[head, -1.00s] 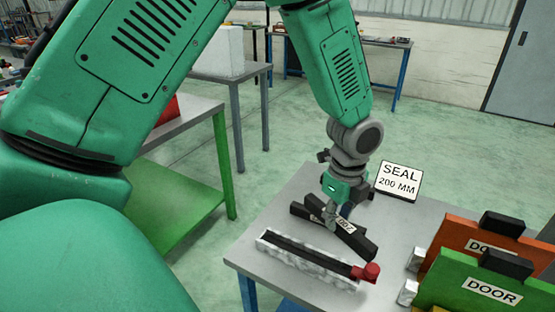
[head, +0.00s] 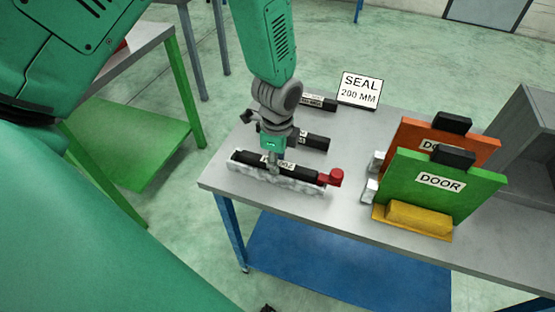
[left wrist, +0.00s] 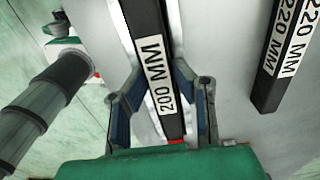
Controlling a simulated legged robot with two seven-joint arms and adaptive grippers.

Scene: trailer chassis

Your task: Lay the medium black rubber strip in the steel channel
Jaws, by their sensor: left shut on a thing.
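The black rubber strip labelled 200 MM (head: 300,171) lies lengthwise along the steel channel (head: 290,183). In the left wrist view the strip (left wrist: 150,35) runs between the channel's pale edges. I cannot tell whether it touches the channel floor. My left gripper (head: 272,168) points down and is shut on the strip; in the left wrist view its fingers (left wrist: 160,75) are on either side of the label. A red end piece (head: 332,177) is at the channel's right end. The sign (head: 361,88) reads SEAL 200 MM. My right gripper is not in view.
Two other black strips lie behind the channel, one nearer (head: 312,141) and one farther (head: 318,103). A strip marked 220 MM (left wrist: 285,55) shows in the left wrist view. Orange (head: 410,138) and green (head: 450,190) door panels stand at the right.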

